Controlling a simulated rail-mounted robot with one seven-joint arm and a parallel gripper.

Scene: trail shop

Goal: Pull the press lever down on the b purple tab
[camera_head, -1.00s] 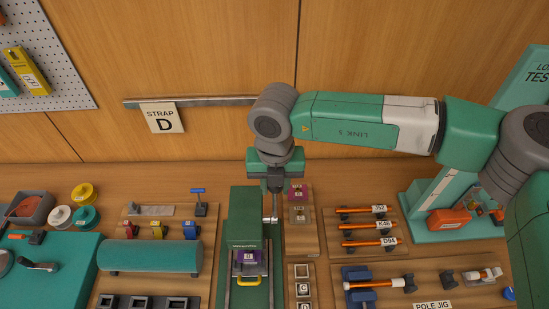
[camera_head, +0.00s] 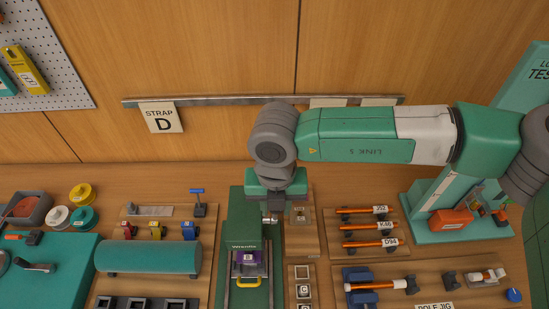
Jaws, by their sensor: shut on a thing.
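The green press (camera_head: 243,207) stands on the bench in the middle of the camera view. The purple tab marked B (camera_head: 247,257) lies in the press, above a yellow handle (camera_head: 248,282). The press lever shows as a small metal end (camera_head: 270,218) at the right side of the press; most of it is hidden behind my gripper. My gripper (camera_head: 274,208) points down at the press's right side, shut on the lever. Its fingertips are largely hidden under the green gripper body.
To the right stand a board with several orange poles (camera_head: 370,227) and a teal test stand (camera_head: 450,208). A teal roll (camera_head: 148,257) lies to the left. A wooden board with small tiles (camera_head: 302,240) sits close right of the press. The STRAP D card (camera_head: 161,118) hangs on the wall rail.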

